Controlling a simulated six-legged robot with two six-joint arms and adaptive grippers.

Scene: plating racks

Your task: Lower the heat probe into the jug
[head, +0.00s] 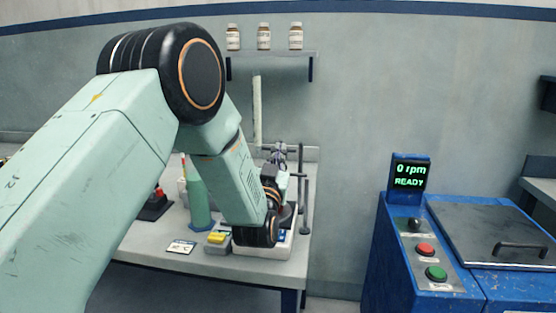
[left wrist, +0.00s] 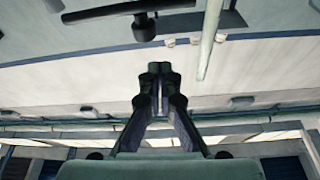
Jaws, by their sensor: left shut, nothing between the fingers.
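My left arm reaches over the bench in the head view. Its gripper (head: 279,156) is beyond the wrist, small and partly mixed with the dark stand parts behind it. In the left wrist view the two dark fingers (left wrist: 158,70) meet at their tips, shut with nothing between them. I cannot make out the heat probe or the jug for certain; my arm covers part of the bench there. A pale upright rod (head: 257,110) rises behind my arm, and a pale rod (left wrist: 211,38) also shows in the left wrist view. My right gripper is not in view.
A dark upright stand (head: 303,195) is close right of my gripper. A green bottle (head: 197,200), a yellow-topped item (head: 217,238) and a small display card (head: 181,247) are on the bench (head: 150,243). A wall shelf (head: 285,54) holds three jars. A blue machine (head: 400,250) stands right.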

